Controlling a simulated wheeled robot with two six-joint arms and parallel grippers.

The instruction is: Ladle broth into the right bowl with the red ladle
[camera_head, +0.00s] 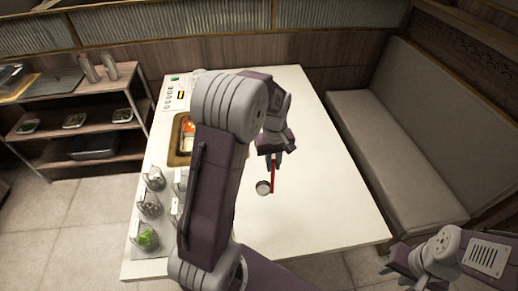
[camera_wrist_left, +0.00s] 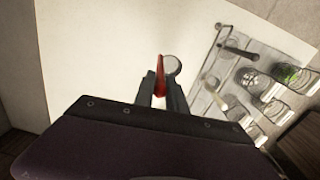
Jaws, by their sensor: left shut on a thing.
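My left gripper (camera_head: 273,152) is shut on the red ladle (camera_head: 274,176) above the white table. In the left wrist view the red handle (camera_wrist_left: 160,76) stands between the fingertips (camera_wrist_left: 160,92). A small round grey-rimmed piece (camera_head: 263,188), seemingly the ladle's head, shows at the handle's lower end. A brown-framed container (camera_head: 180,158) with red and orange contents is left of the gripper, partly hidden by my left arm. I cannot make out the right bowl; my arm covers part of the table. My right gripper (camera_head: 394,272) is at the lower right, off the table; its jaw opening is unclear.
Several clear containers, one with green contents (camera_head: 146,240), line the table's left edge. The white table (camera_head: 320,190) is clear right of the gripper. A padded bench (camera_head: 400,140) stands to the right, and a shelf (camera_head: 75,102) to the left.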

